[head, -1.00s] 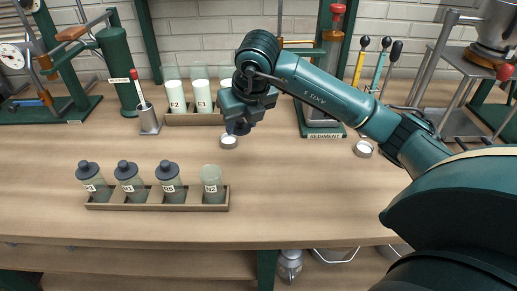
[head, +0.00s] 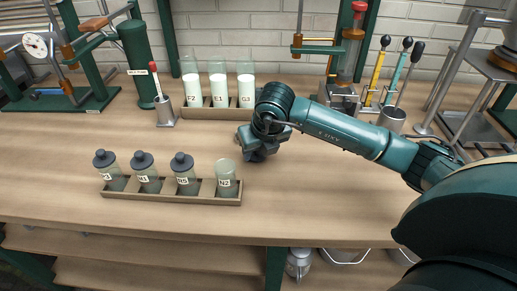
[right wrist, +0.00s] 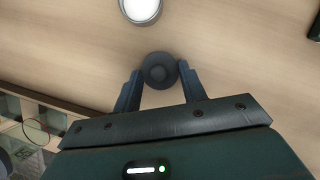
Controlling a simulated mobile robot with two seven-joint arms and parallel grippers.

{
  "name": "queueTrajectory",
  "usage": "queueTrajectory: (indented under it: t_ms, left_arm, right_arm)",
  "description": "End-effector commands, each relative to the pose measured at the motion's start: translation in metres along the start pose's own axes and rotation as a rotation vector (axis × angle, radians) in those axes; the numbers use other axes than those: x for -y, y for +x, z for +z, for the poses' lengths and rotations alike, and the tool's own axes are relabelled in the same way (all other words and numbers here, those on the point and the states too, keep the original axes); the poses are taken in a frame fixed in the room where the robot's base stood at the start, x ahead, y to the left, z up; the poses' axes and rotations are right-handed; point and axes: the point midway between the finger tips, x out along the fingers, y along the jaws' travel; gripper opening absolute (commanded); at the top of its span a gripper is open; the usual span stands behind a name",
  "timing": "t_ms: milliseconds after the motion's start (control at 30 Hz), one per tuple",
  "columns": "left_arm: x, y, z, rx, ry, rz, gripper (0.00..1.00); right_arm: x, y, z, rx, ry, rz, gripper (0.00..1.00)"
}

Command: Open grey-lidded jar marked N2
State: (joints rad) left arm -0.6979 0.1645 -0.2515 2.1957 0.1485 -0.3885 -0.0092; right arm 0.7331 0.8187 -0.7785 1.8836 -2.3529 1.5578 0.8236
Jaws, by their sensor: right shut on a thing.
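The jar marked N2 (head: 226,182) stands upright at the right end of the front rack (head: 170,194). It is clear glass with an open top and no lid on it. My right gripper (head: 258,156) is just right of and behind this jar, low over the table. In the right wrist view its two fingers (right wrist: 158,85) are shut on a round dark grey lid (right wrist: 158,70). Whether the lid touches the table cannot be told. The lid is hidden by the gripper in the head view. My left gripper is not in view.
Several jars with dark grey lids (head: 146,174) fill the rest of the front rack. A back rack (head: 205,113) holds white-filled jars (head: 218,92). The table right of the front rack is clear.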

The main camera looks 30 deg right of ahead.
Motion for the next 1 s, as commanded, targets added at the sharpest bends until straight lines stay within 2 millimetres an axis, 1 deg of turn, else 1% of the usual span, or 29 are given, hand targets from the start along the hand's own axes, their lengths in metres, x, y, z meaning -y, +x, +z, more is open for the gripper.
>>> queueTrajectory:
  t_ms: [33,67,300,333,533,633,667,767,1000]
  left_arm:
    - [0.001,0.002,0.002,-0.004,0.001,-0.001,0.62]
    - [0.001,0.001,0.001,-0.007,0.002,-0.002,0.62]
    - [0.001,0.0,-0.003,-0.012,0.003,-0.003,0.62]
    - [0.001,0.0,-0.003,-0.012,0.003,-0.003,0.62]
    - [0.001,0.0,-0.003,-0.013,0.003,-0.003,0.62]
    - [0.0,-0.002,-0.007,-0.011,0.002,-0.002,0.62]
    - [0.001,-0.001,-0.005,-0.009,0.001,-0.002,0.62]
    - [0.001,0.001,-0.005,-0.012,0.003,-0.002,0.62]
    - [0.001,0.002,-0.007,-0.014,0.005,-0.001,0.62]
  right_arm:
    - [0.0,0.003,-0.001,0.0,0.0,0.0,0.14]
    - [0.0,0.003,-0.001,0.0,0.0,0.0,0.42]
    - [0.0,0.002,-0.001,0.0,0.0,0.0,0.62]
    - [0.0,0.001,-0.001,0.0,0.0,0.0,0.63]
    - [0.0,0.001,-0.001,0.0,0.0,0.0,0.63]
    - [0.0,-0.003,0.001,0.0,0.0,0.0,0.63]
    - [0.0,-0.004,0.001,0.001,0.0,0.001,0.63]
    - [0.0,-0.019,0.001,0.004,-0.002,0.002,0.63]
    - [0.0,-0.071,0.001,0.005,-0.002,0.002,0.63]
